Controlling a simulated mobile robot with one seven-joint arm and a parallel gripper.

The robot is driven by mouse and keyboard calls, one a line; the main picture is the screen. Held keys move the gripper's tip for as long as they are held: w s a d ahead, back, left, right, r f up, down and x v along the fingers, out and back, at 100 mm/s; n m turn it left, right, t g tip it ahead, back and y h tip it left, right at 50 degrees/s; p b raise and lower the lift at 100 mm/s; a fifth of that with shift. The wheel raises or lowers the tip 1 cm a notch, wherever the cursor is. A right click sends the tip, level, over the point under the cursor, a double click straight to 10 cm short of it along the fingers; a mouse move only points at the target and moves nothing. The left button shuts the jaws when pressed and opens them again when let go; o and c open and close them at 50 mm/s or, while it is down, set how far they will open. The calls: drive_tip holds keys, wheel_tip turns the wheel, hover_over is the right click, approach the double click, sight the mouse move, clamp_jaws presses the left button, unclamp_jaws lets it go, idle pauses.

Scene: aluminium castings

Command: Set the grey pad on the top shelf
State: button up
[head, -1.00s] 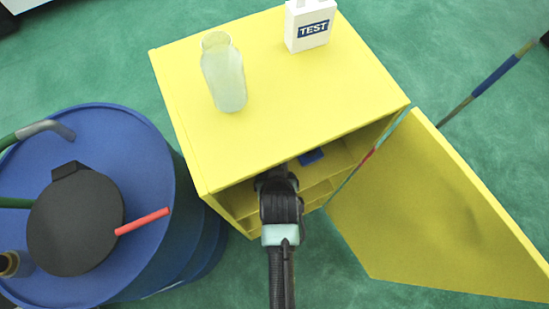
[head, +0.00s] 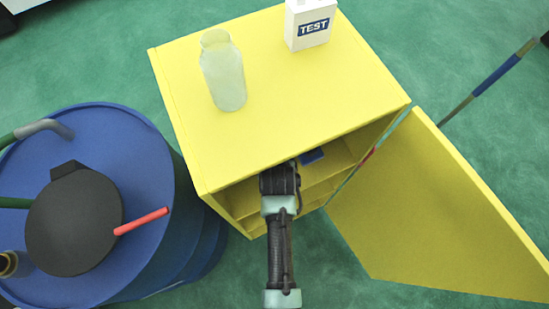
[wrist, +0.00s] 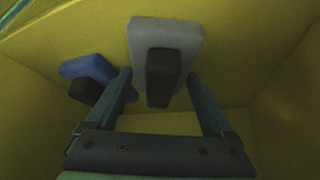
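The grey pad (wrist: 185,35), with a dark handle block on it, shows in the wrist view inside the yellow cabinet (head: 240,110). My gripper (wrist: 160,82) is open, with one finger on each side of the dark handle and a visible gap to it on both sides. In the head view my gripper is hidden under the cabinet's top; only my wrist and arm show at the open front. The grey pad is hidden there. The top shelf (head: 335,160) shows in part to the right of my wrist.
A blue pad (wrist: 88,68) with a dark handle lies left of the grey pad, close to my left finger; its blue edge also shows in the head view (head: 312,156). The open cabinet door (head: 430,210) stands right. A blue drum (head: 150,190) stands left. A bottle (head: 224,75) and TEST box (head: 310,25) stand on top.

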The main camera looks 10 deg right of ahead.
drive_tip(key=shift+o, duration=0.7)
drive_tip(key=shift+r, duration=0.15)
drive_tip(key=p+v, duration=0.2)
drive_tip(key=v, duration=1)
